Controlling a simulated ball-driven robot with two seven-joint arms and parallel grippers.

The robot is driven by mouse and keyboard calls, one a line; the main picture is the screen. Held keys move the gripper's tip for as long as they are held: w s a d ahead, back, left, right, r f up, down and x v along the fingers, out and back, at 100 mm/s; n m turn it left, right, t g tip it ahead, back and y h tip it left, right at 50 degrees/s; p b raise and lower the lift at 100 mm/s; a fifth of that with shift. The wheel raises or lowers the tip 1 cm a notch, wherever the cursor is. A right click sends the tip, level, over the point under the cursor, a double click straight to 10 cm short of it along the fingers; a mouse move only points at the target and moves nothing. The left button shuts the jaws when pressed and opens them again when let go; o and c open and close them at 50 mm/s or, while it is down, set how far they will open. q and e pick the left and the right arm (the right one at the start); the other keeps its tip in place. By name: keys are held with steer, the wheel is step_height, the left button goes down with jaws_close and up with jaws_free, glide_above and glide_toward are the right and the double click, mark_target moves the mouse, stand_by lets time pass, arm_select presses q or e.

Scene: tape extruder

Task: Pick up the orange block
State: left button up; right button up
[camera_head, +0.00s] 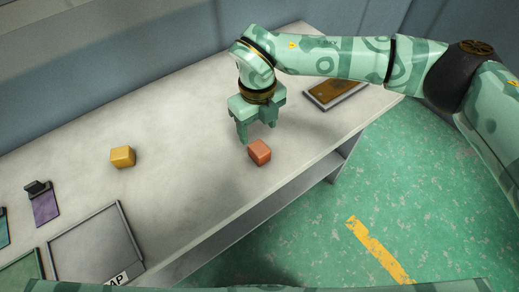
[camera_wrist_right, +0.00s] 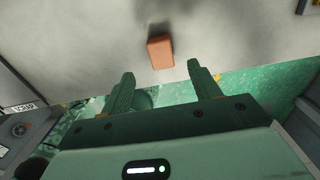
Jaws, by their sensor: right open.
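The orange block (camera_head: 260,152) lies on the grey table near its front edge. In the right wrist view the orange block (camera_wrist_right: 160,52) is ahead of the two fingertips, roughly midway between them and apart from both. My right gripper (camera_head: 256,138) is above the table, just behind the block in the head view, with its fingers pointing down. It is open and empty, and its fingers also show in the right wrist view (camera_wrist_right: 160,72). My left gripper is not in view.
A yellow block (camera_head: 122,157) sits on the table to the left. A grey tray (camera_head: 62,244) with a label lies at the front left, near a purple card-like item (camera_head: 45,207). A framed brown panel (camera_head: 334,93) lies at the back right. The table around the orange block is clear.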

mark_target(259, 148)
step_height(259, 148, down, 4)
steer(key=shift+w+r, duration=0.1)
steer(key=shift+w, duration=0.05)
steer(key=shift+f+b, duration=0.35)
steer(key=shift+f, duration=0.1)
steer(key=f, duration=0.1)
steer(key=f+b, duration=0.1)
steer(key=f, duration=0.3)
steer(key=shift+s+d+b, duration=0.15)
steer(key=shift+s+b, duration=0.1)
steer(key=shift+b, duration=0.05)
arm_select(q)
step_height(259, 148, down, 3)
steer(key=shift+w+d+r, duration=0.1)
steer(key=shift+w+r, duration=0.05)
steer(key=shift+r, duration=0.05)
arm_select(e)
steer(key=c, duration=1.1)
steer(key=shift+r, duration=0.15)
